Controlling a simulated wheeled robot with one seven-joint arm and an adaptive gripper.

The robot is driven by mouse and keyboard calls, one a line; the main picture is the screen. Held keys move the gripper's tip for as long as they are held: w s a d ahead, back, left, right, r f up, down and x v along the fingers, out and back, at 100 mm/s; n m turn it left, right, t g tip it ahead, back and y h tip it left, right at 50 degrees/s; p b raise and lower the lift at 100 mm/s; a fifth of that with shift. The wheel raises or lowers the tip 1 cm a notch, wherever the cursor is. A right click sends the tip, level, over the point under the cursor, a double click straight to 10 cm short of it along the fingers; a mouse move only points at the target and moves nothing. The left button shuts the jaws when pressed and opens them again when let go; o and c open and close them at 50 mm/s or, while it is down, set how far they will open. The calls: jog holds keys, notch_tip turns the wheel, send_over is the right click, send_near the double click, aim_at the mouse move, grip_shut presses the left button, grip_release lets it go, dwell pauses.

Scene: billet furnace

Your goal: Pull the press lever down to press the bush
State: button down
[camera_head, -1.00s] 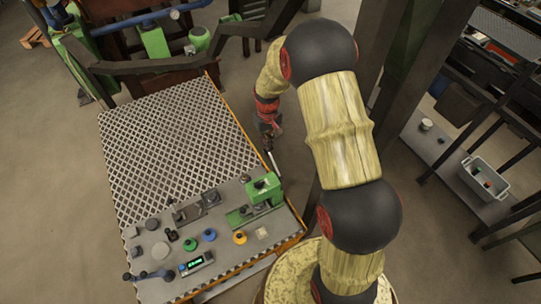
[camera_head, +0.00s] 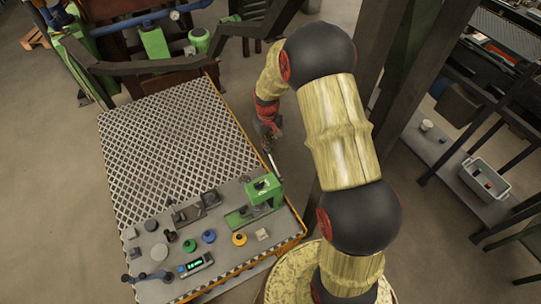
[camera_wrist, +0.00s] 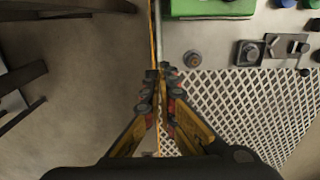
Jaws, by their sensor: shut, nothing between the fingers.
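The green press (camera_head: 264,190) stands at the right front edge of the bench, and its green body also shows at the top of the wrist view (camera_wrist: 212,8). Its thin grey lever (camera_head: 271,160) sticks out from the press toward the far side, along the bench's right edge. My gripper (camera_head: 268,130) is near the far end of the lever. In the wrist view my gripper (camera_wrist: 158,74) is shut, with its fingertips together beside the lever's end; whether they touch it I cannot tell. The bush is not clearly visible.
The bench (camera_head: 180,125) has a diamond-patterned plate. Several knobs, pucks and a green-lit display (camera_head: 196,264) sit on its near part. A shelf with a white bin (camera_head: 484,177) stands at the right.

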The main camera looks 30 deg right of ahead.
jog(key=shift+f, duration=0.45)
jog(key=shift+w+f+b, duration=0.15)
jog(key=shift+f+b, duration=0.4)
dwell(0.4)
jog(key=shift+w+f, duration=0.1)
jog(key=shift+f, duration=0.2)
jog(key=shift+f+b, duration=0.35)
jog(key=shift+b, duration=0.05)
jog(key=shift+w+f+b, duration=0.45)
jog(key=shift+f+b, duration=0.1)
jog(key=shift+f, duration=0.05)
jog(key=shift+w+f+b, duration=0.4)
jog(key=shift+f+b, duration=0.1)
jog(key=shift+f, duration=0.1)
dwell(2.0)
jog(key=shift+s+f+b, duration=0.15)
jog(key=shift+f+b, duration=0.2)
jog(key=shift+f, duration=0.45)
dwell(0.3)
jog(key=shift+f+b, duration=0.3)
jog(key=shift+b, duration=0.05)
dwell(0.6)
